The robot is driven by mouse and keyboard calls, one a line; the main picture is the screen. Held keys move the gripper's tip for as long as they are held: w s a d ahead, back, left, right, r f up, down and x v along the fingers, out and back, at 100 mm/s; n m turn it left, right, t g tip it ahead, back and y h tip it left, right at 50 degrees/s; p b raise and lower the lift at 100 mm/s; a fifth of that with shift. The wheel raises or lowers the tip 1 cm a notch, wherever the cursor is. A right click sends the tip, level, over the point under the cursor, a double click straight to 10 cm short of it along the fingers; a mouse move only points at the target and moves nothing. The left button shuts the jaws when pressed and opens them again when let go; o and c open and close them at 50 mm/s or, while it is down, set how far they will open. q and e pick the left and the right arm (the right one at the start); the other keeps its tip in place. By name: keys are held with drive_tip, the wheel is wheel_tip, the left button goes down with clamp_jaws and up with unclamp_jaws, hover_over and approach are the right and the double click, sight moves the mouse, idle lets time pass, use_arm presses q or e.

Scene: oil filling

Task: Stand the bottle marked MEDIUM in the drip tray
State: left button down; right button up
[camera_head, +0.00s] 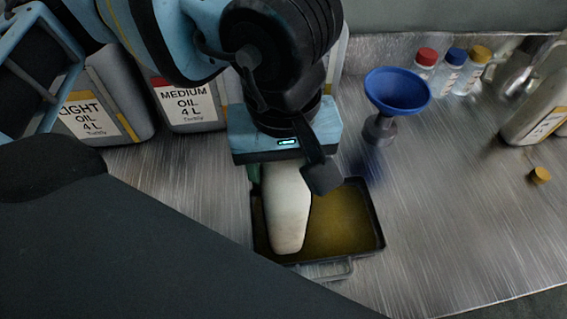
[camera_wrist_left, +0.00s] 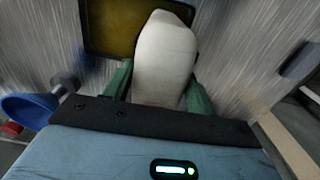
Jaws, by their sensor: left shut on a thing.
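My left gripper (camera_head: 284,172) is shut on a plain off-white bottle (camera_head: 287,215). Its green fingers sit on both sides of the bottle in the left wrist view (camera_wrist_left: 158,90). No marking shows on the held bottle. In the head view it overlaps the left part of the black drip tray (camera_head: 379,232), which has a yellowish floor. I cannot tell whether the bottle touches the tray. A jug labelled MEDIUM OIL 4 L (camera_head: 186,103) stands at the back left. My right gripper is not in view.
A LIGHT OIL jug (camera_head: 95,115) stands at the left. A blue funnel (camera_head: 398,90) is behind the tray. Small bottles with red (camera_head: 426,57), blue (camera_head: 456,57) and yellow (camera_head: 480,55) caps stand at the back. A loose yellow cap (camera_head: 540,175) lies right.

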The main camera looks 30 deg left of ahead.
use_arm(q)
drive_tip(key=shift+f, duration=0.15)
drive_tip(key=shift+c, duration=2.4)
unclamp_jaws()
wheel_tip(320, 180, up, 12)
drive_tip(key=shift+r+p, duration=0.2)
drive_tip(key=shift+p, duration=0.2)
